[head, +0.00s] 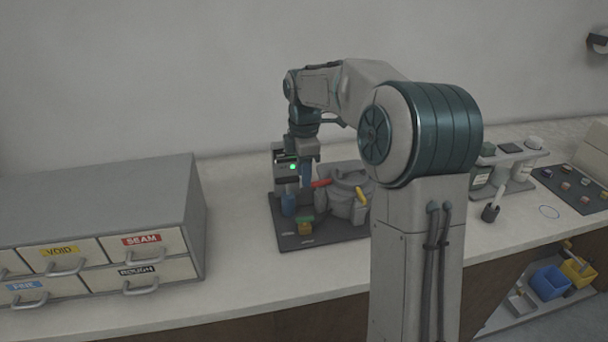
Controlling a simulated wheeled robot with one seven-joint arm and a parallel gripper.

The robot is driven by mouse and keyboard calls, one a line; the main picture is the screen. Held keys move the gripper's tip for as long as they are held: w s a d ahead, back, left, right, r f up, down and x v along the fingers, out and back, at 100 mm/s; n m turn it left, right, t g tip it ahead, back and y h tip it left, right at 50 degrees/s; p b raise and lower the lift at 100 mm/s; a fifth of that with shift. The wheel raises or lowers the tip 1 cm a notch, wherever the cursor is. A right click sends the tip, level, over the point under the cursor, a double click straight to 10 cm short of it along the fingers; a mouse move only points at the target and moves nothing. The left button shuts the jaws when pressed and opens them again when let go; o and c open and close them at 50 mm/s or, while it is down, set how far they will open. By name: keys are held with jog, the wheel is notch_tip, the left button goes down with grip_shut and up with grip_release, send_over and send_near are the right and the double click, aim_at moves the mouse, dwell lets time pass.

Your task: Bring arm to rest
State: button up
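My arm rises at the centre and reaches left over the counter, with its wrist bent downward. My gripper (305,172) hangs over the left part of the mounting press, close to a small lit green lamp (292,167). Its fingers are small and overlap the press parts behind, so I cannot tell whether they are open or holding anything. The press has a round grey chamber (345,206) with a red handle (321,183) and a yellow handle (361,195). It stands on a dark base plate (300,242). My arm hides the plate's right side.
A grey drawer cabinet (95,200) with labelled drawers stands at the left. A bottle rack (515,160), a dark upright holder (490,212) and a dark mat (575,190) with small blocks are at the right. Blue (549,282) and yellow bins sit on a lower shelf. Counter between cabinet and press is clear.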

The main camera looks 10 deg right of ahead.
jog(key=s+f+m+t, duration=0.2)
jog(key=s+m, duration=1.6)
jog(key=s, duration=1)
jog(key=shift+s+t, duration=0.25)
jog(key=shift+t, duration=0.25)
